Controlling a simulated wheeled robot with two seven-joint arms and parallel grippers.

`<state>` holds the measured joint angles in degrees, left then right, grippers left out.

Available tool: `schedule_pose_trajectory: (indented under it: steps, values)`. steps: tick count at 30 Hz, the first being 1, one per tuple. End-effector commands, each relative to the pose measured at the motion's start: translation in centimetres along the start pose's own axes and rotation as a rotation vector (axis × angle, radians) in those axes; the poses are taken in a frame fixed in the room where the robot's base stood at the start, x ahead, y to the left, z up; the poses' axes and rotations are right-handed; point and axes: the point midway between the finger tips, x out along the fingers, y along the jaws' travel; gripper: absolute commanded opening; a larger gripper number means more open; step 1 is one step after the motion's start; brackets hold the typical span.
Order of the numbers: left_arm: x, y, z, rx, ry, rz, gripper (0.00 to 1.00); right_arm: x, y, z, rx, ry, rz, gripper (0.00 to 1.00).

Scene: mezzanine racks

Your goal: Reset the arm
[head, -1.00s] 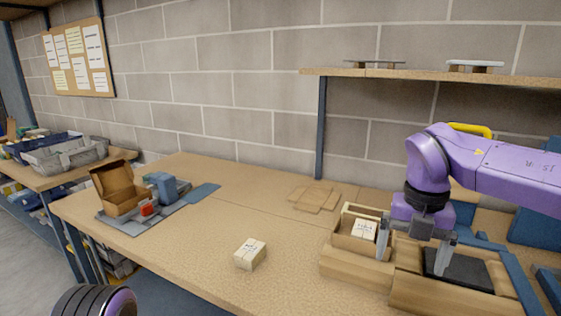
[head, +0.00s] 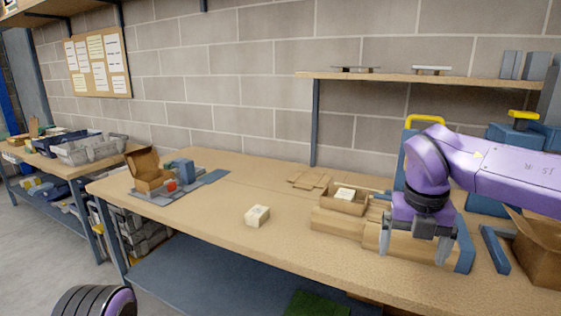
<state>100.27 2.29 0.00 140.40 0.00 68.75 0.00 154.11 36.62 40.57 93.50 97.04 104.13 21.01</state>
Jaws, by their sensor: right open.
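My right gripper (head: 415,245) points down at the right of the head view, with its two fingers apart and nothing between them. It hangs in front of a wooden block-like stand (head: 348,224) on the workbench. A small open carton (head: 344,204) holding a pale box (head: 345,194) sits on the stand, to the left of the gripper and apart from it. My purple right arm comes in from the right edge. A dark ribbed part of my left arm shows at the bottom left; the left gripper is out of view.
A pale labelled box (head: 257,216) lies alone on the workbench (head: 215,217). A brown open box (head: 149,172) stands on a grey mat at its left end. Flat cardboard pieces (head: 309,180) lie near the wall. An open carton (head: 537,252) stands at the right edge. A shelf (head: 390,77) overhangs the back.

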Motion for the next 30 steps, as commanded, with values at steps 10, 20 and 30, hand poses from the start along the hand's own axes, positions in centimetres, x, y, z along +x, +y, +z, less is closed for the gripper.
schedule_pose_trajectory:
  steps: [10, 20, 30]
  values:
    - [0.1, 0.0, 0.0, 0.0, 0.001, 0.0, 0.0, 4.4, -2.7, 4.1, -0.328, -0.267, -0.298, 0.98]
    - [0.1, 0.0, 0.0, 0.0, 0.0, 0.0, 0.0, 19.4, -3.4, 3.8, -1.262, -0.356, -0.837, 0.98]
    - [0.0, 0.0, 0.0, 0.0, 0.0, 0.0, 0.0, 37.6, -5.4, -13.8, -2.442, -0.147, -0.768, 0.98]
